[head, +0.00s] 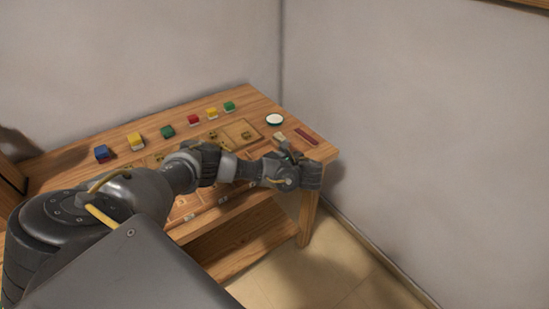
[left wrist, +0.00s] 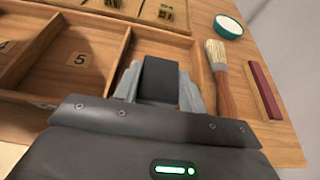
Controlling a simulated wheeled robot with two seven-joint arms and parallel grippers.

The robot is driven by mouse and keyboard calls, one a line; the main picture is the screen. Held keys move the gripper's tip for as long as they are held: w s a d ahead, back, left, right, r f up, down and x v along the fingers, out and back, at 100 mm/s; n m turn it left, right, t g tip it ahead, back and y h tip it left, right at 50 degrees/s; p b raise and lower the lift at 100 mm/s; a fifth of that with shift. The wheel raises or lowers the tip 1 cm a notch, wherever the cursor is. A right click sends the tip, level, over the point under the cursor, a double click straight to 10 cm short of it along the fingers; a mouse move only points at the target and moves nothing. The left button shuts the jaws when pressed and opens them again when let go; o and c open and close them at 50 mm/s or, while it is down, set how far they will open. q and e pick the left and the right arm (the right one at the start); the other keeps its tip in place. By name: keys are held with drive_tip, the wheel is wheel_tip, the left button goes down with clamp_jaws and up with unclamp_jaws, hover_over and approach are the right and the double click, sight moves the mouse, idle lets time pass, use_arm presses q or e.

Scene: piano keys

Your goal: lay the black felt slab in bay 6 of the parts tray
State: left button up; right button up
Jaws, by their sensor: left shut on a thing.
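My left gripper (left wrist: 160,88) is shut on the black felt slab (left wrist: 161,78), which stands out between the two grey fingers in the left wrist view. The slab is over the rightmost bay of the wooden parts tray (left wrist: 88,42); that bay's number is hidden. Bay 5, with its label, lies just left of the gripper, and bay 4 is further left. I cannot tell whether the slab touches the tray floor. In the head view my left gripper (head: 287,155) is at the table's right end. My right gripper is not in view.
A brush (left wrist: 219,75) lies right of the tray, beside a dark red bar (left wrist: 263,88). A teal dish (left wrist: 228,27) with white contents stands behind them. Coloured blocks, including a blue one (head: 102,153) and a red one (head: 193,120), line the table's back.

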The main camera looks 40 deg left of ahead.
use_arm(q)
drive_tip(key=shift+f, duration=0.25)
drive_tip(key=o, duration=0.9)
drive_tip(key=shift+o, duration=0.2)
drive_tip(key=shift+r, duration=0.1)
drive_tip(key=shift+r, duration=0.3)
drive_tip(key=d+r+p, duration=0.1)
drive_tip(key=s+d+r+p, duration=0.1)
drive_tip(key=d, duration=0.1)
drive_tip(key=shift+d+r, duration=0.2)
drive_tip(key=shift+r, duration=0.2)
drive_tip(key=p+v, duration=0.7)
drive_tip(key=p, duration=0.2)
drive_tip(key=shift+d+f+p, duration=0.2)
drive_tip(key=shift+d+p, duration=0.2)
drive_tip(key=shift+d, duration=0.1)
drive_tip(key=shift+s, duration=0.15)
